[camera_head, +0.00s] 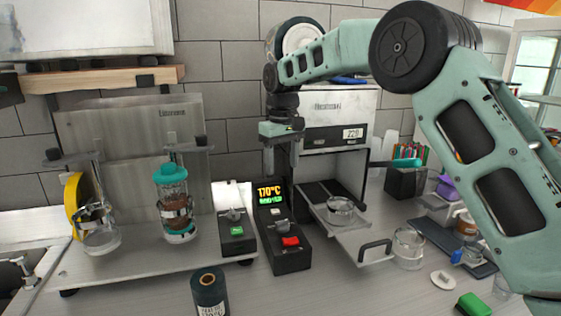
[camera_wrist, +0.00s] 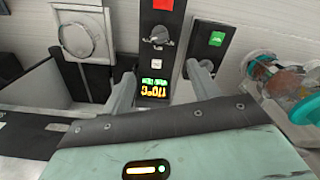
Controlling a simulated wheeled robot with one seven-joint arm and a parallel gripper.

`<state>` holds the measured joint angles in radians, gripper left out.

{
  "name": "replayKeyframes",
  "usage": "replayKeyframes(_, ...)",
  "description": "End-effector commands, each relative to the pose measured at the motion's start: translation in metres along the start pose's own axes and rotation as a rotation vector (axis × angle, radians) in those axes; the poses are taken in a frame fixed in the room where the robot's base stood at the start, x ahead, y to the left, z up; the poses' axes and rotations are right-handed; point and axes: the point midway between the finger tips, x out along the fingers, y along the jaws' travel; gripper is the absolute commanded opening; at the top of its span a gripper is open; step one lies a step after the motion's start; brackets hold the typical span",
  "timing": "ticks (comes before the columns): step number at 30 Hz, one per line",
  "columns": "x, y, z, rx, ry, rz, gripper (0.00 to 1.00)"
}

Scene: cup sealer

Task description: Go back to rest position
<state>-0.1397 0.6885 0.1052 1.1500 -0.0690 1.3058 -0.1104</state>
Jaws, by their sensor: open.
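My gripper (camera_head: 281,168) is open and empty, with its fingers pointing down. It hangs in the air in front of the steel sealer machine (camera_head: 318,104), above and behind the black control box (camera_head: 290,258). The box's lit display (camera_head: 270,193) reads 170°C, and a red button (camera_head: 290,241) is on its top. In the wrist view my gripper (camera_wrist: 163,86) has its two fingers spread either side of the same display (camera_wrist: 154,88), which appears upside down. A sliding tray (camera_head: 352,240) is pulled out from the machine, with a clear glass cup (camera_head: 340,208) on it.
A smaller box with a green button (camera_head: 237,231) stands left of the control box. A teal-lidded jar (camera_head: 173,195) is on the left platform. A dark film roll (camera_head: 209,292) stands in front. An empty glass (camera_head: 408,246) and a pen holder (camera_head: 402,182) are at right.

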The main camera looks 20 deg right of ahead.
Motion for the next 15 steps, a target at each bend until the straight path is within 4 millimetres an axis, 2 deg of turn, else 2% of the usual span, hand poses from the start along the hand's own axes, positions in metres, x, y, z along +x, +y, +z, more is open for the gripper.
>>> replayKeyframes(4, 0.0, -0.016, 0.008, -0.018, 0.004, -0.011, 0.6)
replayKeyframes(8, 0.002, -0.059, 0.036, -0.066, 0.011, -0.041, 0.6)
replayKeyframes(11, 0.007, -0.103, 0.074, -0.115, 0.016, -0.067, 0.6)
replayKeyframes(15, 0.019, -0.155, 0.138, -0.181, 0.022, -0.091, 0.6)
